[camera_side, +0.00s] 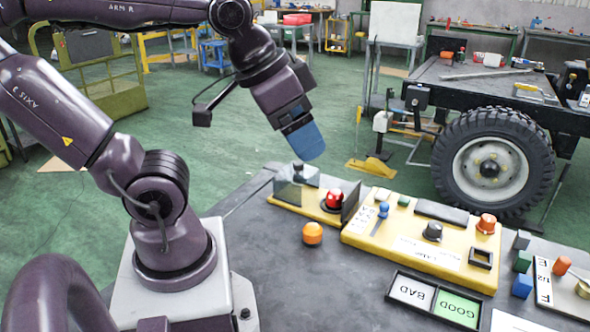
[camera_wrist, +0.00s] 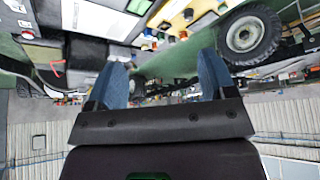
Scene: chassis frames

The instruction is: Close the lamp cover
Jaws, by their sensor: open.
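A red lamp-like dome (camera_side: 333,198) sits on the left yellow panel (camera_side: 286,205) in the side view. I cannot tell for sure which of these is the lamp cover; neither lies over the red dome. My gripper (camera_side: 309,147) is above and slightly left of the red dome, tilted and apart from everything. In the wrist view its two blue fingers (camera_wrist: 161,62) are spread with nothing between them.
A longer yellow panel (camera_side: 420,262) with knobs and a blue-handled lever (camera_side: 381,212) stands to the right. A BAD/GOOD tray (camera_side: 433,300) and coloured blocks (camera_side: 522,286) are further right.

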